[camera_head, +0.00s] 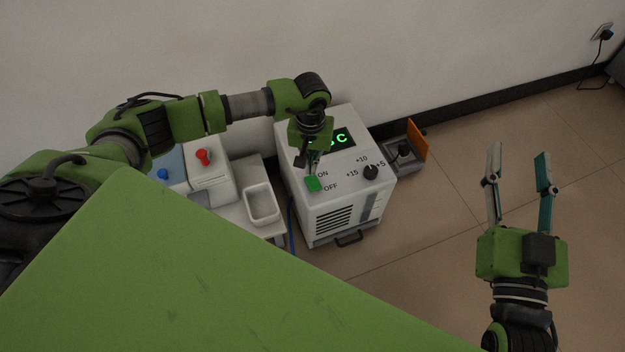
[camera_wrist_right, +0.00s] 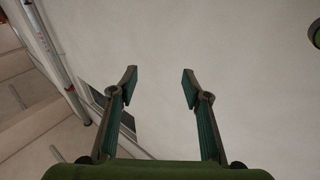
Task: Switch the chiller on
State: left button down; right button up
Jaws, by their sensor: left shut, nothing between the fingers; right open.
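The chiller (camera_head: 300,200) is a white box on the floor against the wall, with a dark vent grille on its front. Its green switch (camera_head: 313,184) sits on the top panel beside the printed ON and OFF. A black dial (camera_head: 370,172) is to its right, near +10, +15 and +5 marks. A display (camera_head: 342,139) shows lit green characters, partly hidden by my left arm. My left gripper (camera_head: 314,172) is shut and empty, pointing down right at the green switch; I cannot tell whether it touches it. My right gripper (camera_head: 517,160) is open and empty over the floor, and its fingers show in the right wrist view (camera_wrist_right: 160,85).
Left of the chiller are a white tray (camera_head: 262,203) and a white unit with a red knob (camera_head: 203,157) and a blue knob (camera_head: 163,174). An orange panel (camera_head: 418,139) stands right of the chiller. Floor at the right is clear.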

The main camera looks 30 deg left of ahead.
aim_at(311, 178)
pick_arm(q)
jog(key=shift+r, duration=0.45)
jog(key=shift+r+p, duration=0.5)
jog(key=shift+p, duration=0.05)
jog(key=shift+r+p, duration=0.35)
jog(key=shift+r, duration=0.55)
pick_arm(e)
notch_tip(311, 178, down, 12)
jog(key=s+d+g+h, duration=0.2)
jog(key=g, duration=0.4)
jog(key=shift+s+d, duration=0.15)
jog(key=shift+s, duration=0.1)
